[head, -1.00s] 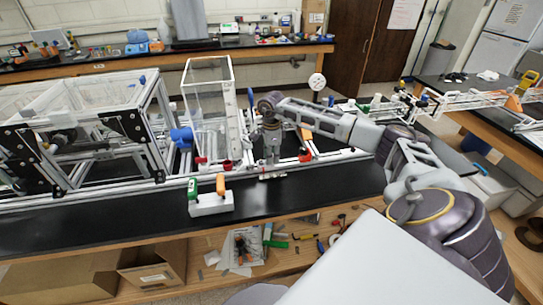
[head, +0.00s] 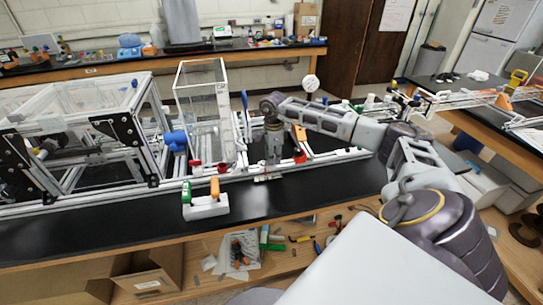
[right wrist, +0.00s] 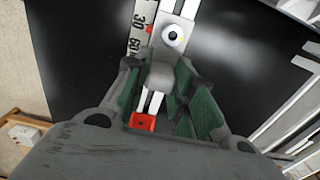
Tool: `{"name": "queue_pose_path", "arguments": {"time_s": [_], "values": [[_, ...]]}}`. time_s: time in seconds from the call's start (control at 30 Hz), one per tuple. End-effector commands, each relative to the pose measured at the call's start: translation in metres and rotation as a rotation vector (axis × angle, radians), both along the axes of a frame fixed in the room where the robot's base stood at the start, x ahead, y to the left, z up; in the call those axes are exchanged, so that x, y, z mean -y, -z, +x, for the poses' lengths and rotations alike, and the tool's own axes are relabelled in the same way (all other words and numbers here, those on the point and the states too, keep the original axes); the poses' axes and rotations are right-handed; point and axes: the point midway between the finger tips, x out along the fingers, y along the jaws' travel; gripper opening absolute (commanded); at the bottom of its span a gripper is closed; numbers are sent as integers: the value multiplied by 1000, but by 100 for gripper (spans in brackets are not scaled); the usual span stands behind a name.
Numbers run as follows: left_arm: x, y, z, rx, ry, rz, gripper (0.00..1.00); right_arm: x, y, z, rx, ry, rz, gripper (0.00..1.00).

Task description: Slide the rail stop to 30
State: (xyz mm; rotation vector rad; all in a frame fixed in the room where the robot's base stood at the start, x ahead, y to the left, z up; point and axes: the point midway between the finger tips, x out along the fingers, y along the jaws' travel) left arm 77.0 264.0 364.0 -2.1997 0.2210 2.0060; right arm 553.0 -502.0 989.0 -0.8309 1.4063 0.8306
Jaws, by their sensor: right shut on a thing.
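My right gripper (head: 273,163) points down over a short white scale rail at the bench's front edge. In the right wrist view, its green-padded fingers (right wrist: 163,92) are closed around a small grey piece (right wrist: 160,74), which appears to be the rail stop. A red block (right wrist: 143,122) shows between the fingers, beside white prongs. The scale strip (right wrist: 136,44) carries the marks 30 and 60, with a small red mark near 30. The 60 lies nearer the fingers than the 30. The fingers hide the stop's exact reading. My left gripper is not in view.
A white block with green and orange handles (head: 206,207) stands left of the rail. Behind are a clear box (head: 203,110), a blue knob (head: 176,140) and the aluminium frame (head: 95,130). A round grey knob (right wrist: 172,38) sits beyond the fingers.

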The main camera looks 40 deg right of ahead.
Motion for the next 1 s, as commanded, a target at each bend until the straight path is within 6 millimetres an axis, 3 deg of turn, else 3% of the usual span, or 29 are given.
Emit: {"name": "queue_pose_path", "arguments": {"time_s": [0.07,0.1,0.27,0.73,1.0], "values": [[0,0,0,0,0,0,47,0,-1,0,1,1,0,0],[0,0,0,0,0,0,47,0,-1,0,1,0,0,27],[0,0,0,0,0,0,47,0,-1,0,1,0,0,46],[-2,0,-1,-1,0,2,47,0,-5,0,0,0,0,46],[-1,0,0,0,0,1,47,0,-31,1,2,0,0,46]]}}
